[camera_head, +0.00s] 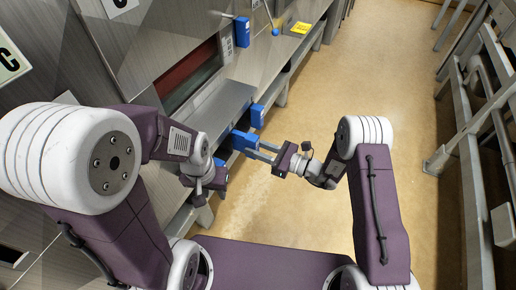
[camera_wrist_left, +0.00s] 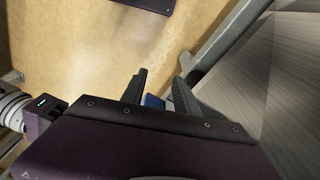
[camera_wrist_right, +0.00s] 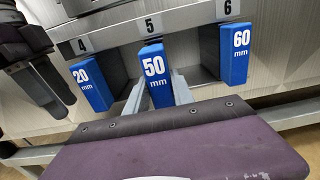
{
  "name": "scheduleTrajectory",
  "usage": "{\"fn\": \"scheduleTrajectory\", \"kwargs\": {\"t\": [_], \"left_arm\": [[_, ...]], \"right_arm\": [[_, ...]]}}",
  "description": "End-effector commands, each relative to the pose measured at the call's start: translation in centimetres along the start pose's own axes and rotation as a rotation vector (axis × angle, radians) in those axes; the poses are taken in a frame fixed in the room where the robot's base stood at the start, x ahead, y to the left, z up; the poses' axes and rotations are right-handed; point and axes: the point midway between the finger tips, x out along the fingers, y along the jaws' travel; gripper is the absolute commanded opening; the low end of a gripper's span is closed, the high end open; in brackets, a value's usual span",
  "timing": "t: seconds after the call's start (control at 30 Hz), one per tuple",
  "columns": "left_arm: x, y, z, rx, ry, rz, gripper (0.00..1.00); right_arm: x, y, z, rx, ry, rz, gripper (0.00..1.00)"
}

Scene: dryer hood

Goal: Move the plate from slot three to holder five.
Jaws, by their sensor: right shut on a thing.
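Blue plates stand along the front of the bench. In the right wrist view, the plate marked 50 mm (camera_wrist_right: 154,75) is at the holder labelled 5 (camera_wrist_right: 149,24). How deep it sits in the holder cannot be told. My right gripper (camera_wrist_right: 158,92) has a finger on either side of this plate and is shut on it. In the head view, the right gripper (camera_head: 257,150) reaches this plate (camera_head: 240,140) from the right. My left gripper (camera_wrist_left: 161,88) has its fingers apart and empty, and it shows near the bench front (camera_head: 207,188).
The 20 mm plate (camera_wrist_right: 91,86) is at holder 4 and the 60 mm plate (camera_wrist_right: 234,53) at holder 6. A metal rack (camera_head: 465,150) is at right. Open floor (camera_head: 310,110) lies between.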

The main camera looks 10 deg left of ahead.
Motion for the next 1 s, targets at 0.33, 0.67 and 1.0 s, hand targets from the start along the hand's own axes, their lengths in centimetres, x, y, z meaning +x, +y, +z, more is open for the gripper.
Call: {"fn": "scheduleTrajectory", "kwargs": {"t": [0.33, 0.67, 1.0], "left_arm": [[0.1, 0.0, 0.0, 0.0, 0.0, 0.0, 0.36], [0.3, 0.0, 0.0, 0.0, 0.0, 0.0, 0.36], [0.5, 0.0, 0.1, 0.0, 0.0, 0.0, 0.36]], "right_arm": [[0.9, 0.0, 0.0, -0.001, -0.001, 0.001, 0.0], [1.7, 0.0, 0.0, -0.001, -0.001, 0.001, 0.0], [2.6, 0.0, 0.0, -0.001, -0.001, 0.0, 0.0]]}}
